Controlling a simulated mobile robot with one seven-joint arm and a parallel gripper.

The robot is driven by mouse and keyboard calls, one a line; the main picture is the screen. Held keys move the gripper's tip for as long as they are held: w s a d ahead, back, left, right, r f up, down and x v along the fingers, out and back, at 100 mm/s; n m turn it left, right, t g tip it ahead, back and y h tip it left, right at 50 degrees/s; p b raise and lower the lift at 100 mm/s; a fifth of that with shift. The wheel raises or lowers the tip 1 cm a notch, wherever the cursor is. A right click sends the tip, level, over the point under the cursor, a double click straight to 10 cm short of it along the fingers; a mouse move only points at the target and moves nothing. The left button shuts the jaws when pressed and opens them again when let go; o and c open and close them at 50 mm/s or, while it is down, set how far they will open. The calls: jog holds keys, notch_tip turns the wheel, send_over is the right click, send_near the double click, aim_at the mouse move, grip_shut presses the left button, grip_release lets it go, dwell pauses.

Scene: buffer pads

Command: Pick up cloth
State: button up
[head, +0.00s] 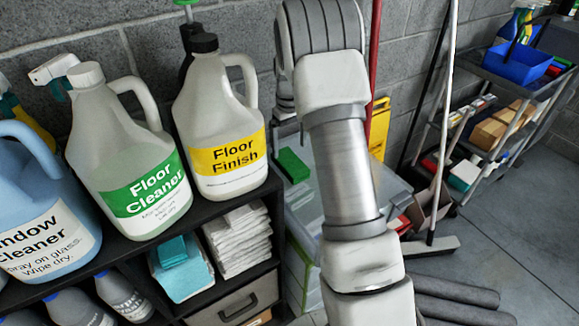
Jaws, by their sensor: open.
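A stack of folded teal cloths (183,279) lies in the shelf compartment below the bottles in the head view. A stack of folded white cloths (238,243) lies close on its right. Which of them is the task's cloth cannot be told. My arm crosses the picture to the right of the shelf and runs out at the bottom edge. My gripper is not in view.
The black shelf (143,251) holds a Floor Cleaner jug (125,150), a Floor Finish jug (220,120) and a blue Window Cleaner jug (35,200) on top. A grey drawer (225,300) is below the cloths. Clear bins stand behind my arm. Open floor (520,230) lies right.

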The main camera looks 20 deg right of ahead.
aim_at(290, 161)
notch_tip(290, 161, down, 6)
jog(key=shift+s+r+b, duration=0.1)
jog(key=shift+b, duration=0.3)
jog(key=c, duration=1.3)
jog(key=shift+r+p, duration=0.4)
jog(key=shift+r, duration=1.9)
jog(key=w+d+r, duration=0.2)
jog(key=w+d+r+p, duration=0.1)
jog(key=w+d+r, duration=0.1)
jog(key=w+d, duration=0.1)
jog(key=w+d+r+p, duration=0.1)
jog(key=w+d+r, duration=0.1)
jog(key=w+d, duration=0.1)
jog(key=shift+w+d+r, duration=0.1)
jog(key=shift+r, duration=0.1)
jog(key=o, duration=0.9)
jog(key=c, duration=0.6)
